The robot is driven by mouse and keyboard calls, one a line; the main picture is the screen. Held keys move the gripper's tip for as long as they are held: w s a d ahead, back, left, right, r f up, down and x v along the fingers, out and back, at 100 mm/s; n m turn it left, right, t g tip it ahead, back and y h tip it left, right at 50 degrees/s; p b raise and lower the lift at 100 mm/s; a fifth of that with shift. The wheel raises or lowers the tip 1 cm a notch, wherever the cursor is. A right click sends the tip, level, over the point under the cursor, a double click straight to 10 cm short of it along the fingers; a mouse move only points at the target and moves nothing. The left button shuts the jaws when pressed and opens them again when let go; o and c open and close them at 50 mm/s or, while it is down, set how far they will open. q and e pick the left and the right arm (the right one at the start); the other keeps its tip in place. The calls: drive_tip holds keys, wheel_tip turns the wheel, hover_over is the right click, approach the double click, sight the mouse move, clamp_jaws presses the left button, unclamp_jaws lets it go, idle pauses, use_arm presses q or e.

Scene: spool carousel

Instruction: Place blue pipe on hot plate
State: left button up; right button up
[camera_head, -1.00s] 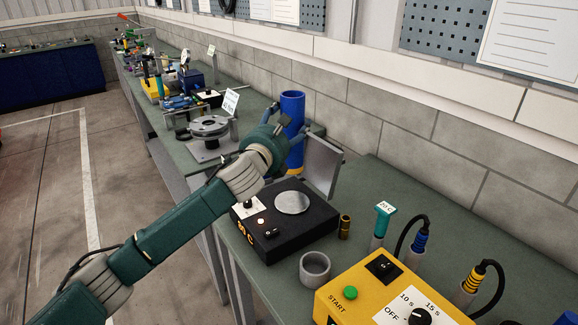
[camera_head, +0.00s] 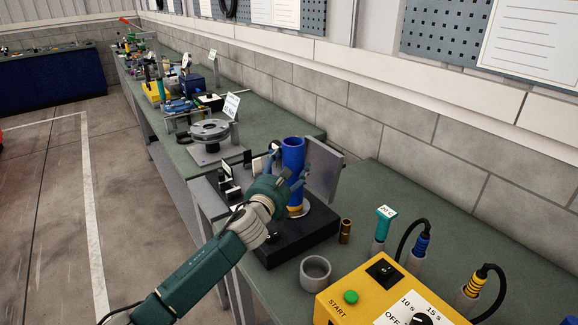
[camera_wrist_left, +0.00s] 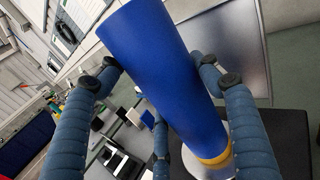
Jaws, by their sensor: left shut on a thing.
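The blue pipe (camera_head: 293,165) stands upright, or nearly so, over the silver disc of the black hot plate (camera_head: 275,243). Its orange lower end (camera_wrist_left: 216,158) is at the disc (camera_wrist_left: 205,168) in the left wrist view; I cannot tell whether it touches. My left gripper (camera_head: 290,182) is shut around the pipe's lower middle, with fingers on both sides (camera_wrist_left: 160,78) in the wrist view. The gripper and wrist hide the hot plate's knob and much of its front. My right gripper is not in view.
A grey upright plate (camera_head: 324,170) stands right behind the pipe. A small brass cylinder (camera_head: 345,231), a grey ring-shaped cup (camera_head: 315,271) and a yellow timer box (camera_head: 385,290) stand to the right. A round turntable (camera_head: 210,131) stands on the bench at the left.

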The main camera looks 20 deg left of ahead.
use_arm(q)
drive_tip(key=o, duration=1.4)
drive_tip(key=shift+r, duration=0.1)
drive_tip(key=shift+s, duration=0.1)
drive_tip(key=shift+s+a+b, duration=0.2)
drive_tip(key=shift+s+b, duration=0.75)
drive_tip(key=shift+s, duration=5)
